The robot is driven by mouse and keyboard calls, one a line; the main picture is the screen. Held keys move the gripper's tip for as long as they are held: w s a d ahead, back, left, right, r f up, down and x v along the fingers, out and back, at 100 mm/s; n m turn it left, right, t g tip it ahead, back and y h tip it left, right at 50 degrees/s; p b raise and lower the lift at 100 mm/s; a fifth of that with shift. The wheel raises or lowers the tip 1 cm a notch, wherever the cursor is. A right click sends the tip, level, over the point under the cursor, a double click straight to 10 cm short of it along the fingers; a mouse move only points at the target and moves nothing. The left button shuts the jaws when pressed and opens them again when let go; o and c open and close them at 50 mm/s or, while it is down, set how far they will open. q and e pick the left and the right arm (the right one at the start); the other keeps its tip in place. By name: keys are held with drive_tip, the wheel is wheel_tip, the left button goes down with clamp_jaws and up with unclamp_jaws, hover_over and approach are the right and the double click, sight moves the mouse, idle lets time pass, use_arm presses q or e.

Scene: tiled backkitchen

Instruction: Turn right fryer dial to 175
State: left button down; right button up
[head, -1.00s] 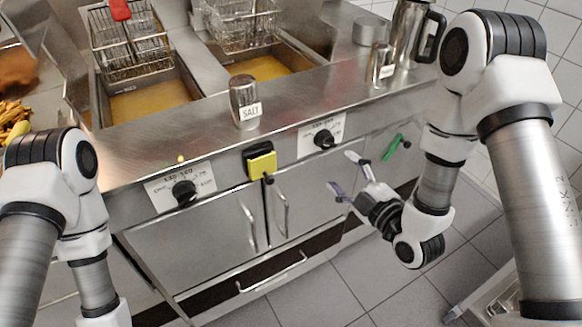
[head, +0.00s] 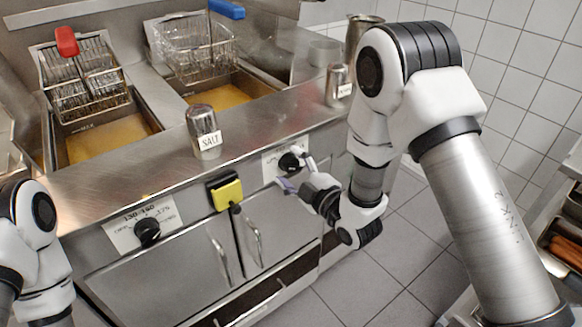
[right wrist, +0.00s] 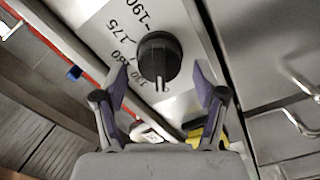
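The right fryer dial (head: 290,162) is a black knob on a white scale plate on the fryer's front. It also shows in the right wrist view (right wrist: 158,60), with 160, 175 and 190 readable up its left side. Its ridge runs nearly up and down in that view; I cannot tell which number it points to. My right gripper (head: 297,174) is open and empty, close in front of the dial. In the right wrist view its purple-padded fingertips (right wrist: 161,84) are spread to the left and right, slightly below the knob; contact is not visible. My left gripper is out of view.
The left dial (head: 147,231) and a yellow block (head: 225,192) are on the same front. A salt shaker (head: 204,132) stands on the counter. Two fry baskets sit behind. Cabinet doors with handles lie below; tiled floor (head: 345,285) is free at the right.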

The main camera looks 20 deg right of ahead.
drive_tip(key=c, duration=1.1)
drive_tip(key=shift+m, duration=0.3)
drive_tip(key=m, duration=0.5)
drive_tip(key=shift+w+d+r+p, duration=0.1)
drive_tip(key=shift+d+r+p, duration=0.2)
drive_tip(key=shift+p, duration=0.1)
drive_tip(key=m, duration=0.4)
drive_tip(key=m+p, duration=0.1)
drive_tip(key=m, duration=0.1)
drive_tip(key=shift+w+d+r+m, duration=0.1)
drive_tip(key=shift+d+m, duration=0.15)
drive_tip(key=shift+m, duration=0.15)
drive_tip(key=m, duration=0.6)
drive_tip(key=shift+w+d+p, duration=0.15)
drive_tip(key=shift+d+p, duration=0.15)
drive_tip(key=shift+p, duration=0.1)
drive_tip(key=shift+d+f+m+p, duration=0.1)
drive_tip(key=shift+f+m+p, duration=0.1)
drive_tip(key=shift+m, duration=1.15)
drive_tip(key=shift+d+f+m+p, duration=0.1)
drive_tip(key=shift+f+m, duration=0.05)
drive_tip(key=shift+m, duration=1.2)
